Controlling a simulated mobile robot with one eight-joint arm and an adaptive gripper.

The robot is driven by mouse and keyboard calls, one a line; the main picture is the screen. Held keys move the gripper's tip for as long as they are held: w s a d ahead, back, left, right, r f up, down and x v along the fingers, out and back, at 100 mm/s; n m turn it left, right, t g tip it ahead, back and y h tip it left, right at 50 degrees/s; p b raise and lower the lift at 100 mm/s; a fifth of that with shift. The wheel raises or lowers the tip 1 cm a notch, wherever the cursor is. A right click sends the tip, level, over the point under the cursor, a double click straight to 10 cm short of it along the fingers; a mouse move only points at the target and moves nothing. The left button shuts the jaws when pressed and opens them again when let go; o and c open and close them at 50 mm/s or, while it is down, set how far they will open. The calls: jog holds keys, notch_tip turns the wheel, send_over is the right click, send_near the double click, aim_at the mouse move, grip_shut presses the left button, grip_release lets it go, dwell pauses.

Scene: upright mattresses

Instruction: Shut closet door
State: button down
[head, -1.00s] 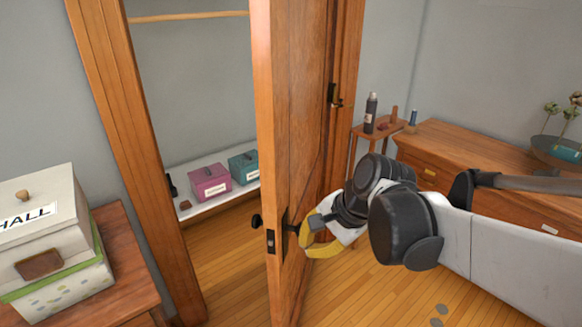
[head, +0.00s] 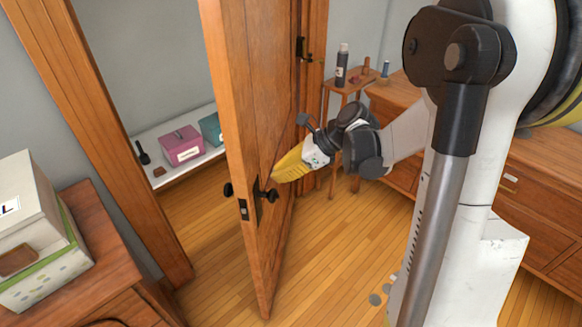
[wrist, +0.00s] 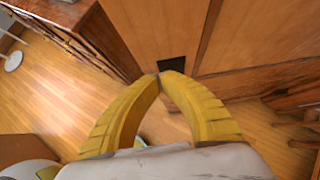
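The wooden closet door (head: 262,110) stands ajar, with its free edge towards me and a gap to the left door post (head: 105,150). A dark knob on a plate (head: 268,195) is on its right face, and another knob (head: 228,190) shows on the closet side. My gripper (head: 277,178) is beside the right face, just above and right of the near knob; whether it touches the door I cannot tell. In the wrist view its yellow fingers (wrist: 160,74) meet at the tips with nothing seen between them, in front of wooden panels and a dark square patch (wrist: 172,64).
Inside the closet, a pink box (head: 182,146) and a teal box (head: 211,130) sit on a white shelf. A cabinet with a lidded box (head: 35,235) stands at left. A small side table (head: 350,86) and a wooden dresser (head: 545,200) stand at right. Floor before the door is clear.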

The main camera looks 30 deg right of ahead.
aim_at(252, 179)
jog(key=w+a, duration=0.1)
jog(key=w+a+f, duration=0.1)
jog(key=a, duration=0.1)
jog(key=shift+w+a+f+b, duration=0.15)
jog(key=shift+b, duration=0.2)
jog(key=shift+w+a, duration=0.35)
jog(key=shift+a, duration=0.1)
